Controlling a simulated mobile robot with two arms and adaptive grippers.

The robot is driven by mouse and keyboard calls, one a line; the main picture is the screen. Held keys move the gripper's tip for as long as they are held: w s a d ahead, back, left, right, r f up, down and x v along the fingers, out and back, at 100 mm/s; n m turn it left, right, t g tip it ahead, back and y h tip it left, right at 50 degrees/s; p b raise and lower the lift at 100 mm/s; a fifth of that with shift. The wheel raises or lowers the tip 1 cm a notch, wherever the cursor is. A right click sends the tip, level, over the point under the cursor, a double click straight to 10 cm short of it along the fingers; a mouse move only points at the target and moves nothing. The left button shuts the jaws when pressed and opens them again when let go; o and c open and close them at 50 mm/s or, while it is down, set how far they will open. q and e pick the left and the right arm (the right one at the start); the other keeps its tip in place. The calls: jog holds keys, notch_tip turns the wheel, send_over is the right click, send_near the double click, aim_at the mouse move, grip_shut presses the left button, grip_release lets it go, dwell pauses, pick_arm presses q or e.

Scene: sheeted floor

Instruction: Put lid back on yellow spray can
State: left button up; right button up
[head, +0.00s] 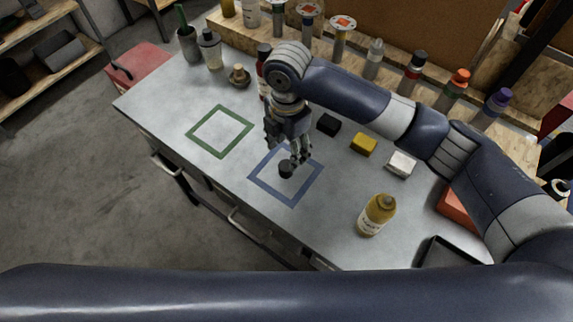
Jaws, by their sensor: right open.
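The yellow spray can (375,218) stands upright near the front right of the table, with its top bare. A small black cap (286,170), which looks like the lid, is inside the blue square outline (313,187) on the table. My right gripper (296,160) points down just above and behind this cap, open, with its fingertips very close to it. I cannot tell whether they touch it. My left gripper is not in view.
Black (328,124), yellow (364,144) and white (401,163) blocks lie in a row right of the gripper. Several bottles and cans line the back. A green square outline (193,145) on the left is empty. A dark tray (450,252) sits at the front right.

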aim_at(286, 166)
notch_tip(286, 166, down, 2)
jog(key=shift+f, duration=0.35)
notch_tip(286, 166, down, 4)
jog(key=shift+w+a+f+p, duration=0.1)
jog(key=shift+a+f+p, duration=0.1)
jog(key=shift+p, duration=0.85)
jog(key=shift+f, duration=0.25)
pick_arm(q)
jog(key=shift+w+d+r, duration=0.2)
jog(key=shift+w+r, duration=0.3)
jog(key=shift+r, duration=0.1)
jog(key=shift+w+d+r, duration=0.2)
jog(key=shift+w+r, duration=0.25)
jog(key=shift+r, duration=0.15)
pick_arm(e)
jog(key=c, duration=0.8)
